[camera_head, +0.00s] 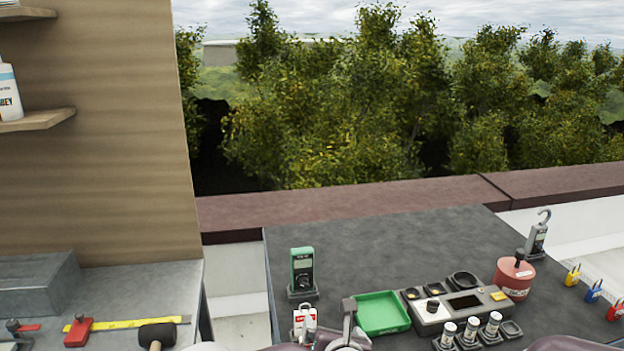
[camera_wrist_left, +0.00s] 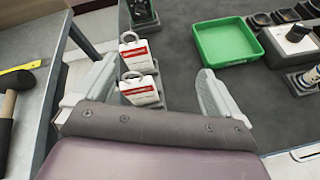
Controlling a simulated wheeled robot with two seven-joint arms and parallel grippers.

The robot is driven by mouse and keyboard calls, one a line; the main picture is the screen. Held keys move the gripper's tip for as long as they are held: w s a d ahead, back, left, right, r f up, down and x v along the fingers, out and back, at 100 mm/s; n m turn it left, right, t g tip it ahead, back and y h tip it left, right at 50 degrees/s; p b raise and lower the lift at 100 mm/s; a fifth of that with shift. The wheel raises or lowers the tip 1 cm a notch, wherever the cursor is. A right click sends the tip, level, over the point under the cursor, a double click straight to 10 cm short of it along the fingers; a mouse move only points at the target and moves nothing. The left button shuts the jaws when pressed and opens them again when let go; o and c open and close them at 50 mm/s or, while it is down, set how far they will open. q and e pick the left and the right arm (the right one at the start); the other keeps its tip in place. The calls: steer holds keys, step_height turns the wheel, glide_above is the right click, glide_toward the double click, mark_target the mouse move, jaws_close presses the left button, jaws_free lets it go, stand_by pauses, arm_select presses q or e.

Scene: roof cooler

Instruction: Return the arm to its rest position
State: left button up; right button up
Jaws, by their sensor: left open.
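My left gripper (camera_head: 330,318) is low in the middle of the head view, over the near edge of the dark table (camera_head: 390,250). In the left wrist view its two grey fingers (camera_wrist_left: 157,72) are wide apart with nothing gripped. Two white padlocks with red labels, a far one (camera_wrist_left: 134,53) and a near one (camera_wrist_left: 139,88), stand upright beyond the fingers, left of the middle of the gap. A white padlock (camera_head: 304,318) also shows in the head view, partly covered by my gripper. My right gripper is out of view.
A green tray (camera_head: 382,313), a grey console (camera_head: 452,305), a red can (camera_head: 514,278) and a green meter (camera_head: 302,270) stand on the dark table. A side bench (camera_head: 120,283) with a mallet (camera_head: 157,335) is at left. The table's far part is clear.

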arm_select(q)
steer(key=s+f+m+g+h, duration=0.1)
steer(key=s+m+g, duration=0.1)
steer(key=m, duration=0.5)
steer(key=s+f+m+g+h+p, duration=0.1)
steer(key=s+m, duration=0.3)
steer(key=m, duration=0.4)
steer(key=s+f+m+g+h, duration=0.2)
steer(key=s+m+g, duration=0.1)
steer(key=m, duration=0.5)
steer(key=shift+s+d+f+h+p, duration=0.25)
steer(key=shift+s+f+h+p, duration=0.05)
steer(key=shift+f+p, duration=0.05)
steer(key=s+a+r+m+g+y+p, duration=0.1)
steer(key=s+a+m, duration=0.4)
steer(key=a, duration=0.6)
steer(key=s+a+r+m+g+y+p, duration=0.2)
steer(key=s+a+r+m+g+p, duration=0.1)
steer(key=s+a, duration=0.5)
steer(key=a+r+m+g, duration=0.1)
steer(key=a+m, duration=0.1)
steer(key=a, duration=0.1)
steer(key=shift+a+m+g+p, duration=0.3)
steer(key=shift+a+m, duration=0.1)
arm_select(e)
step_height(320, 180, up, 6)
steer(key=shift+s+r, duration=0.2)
arm_select(q)
steer(key=shift+s, duration=0.15)
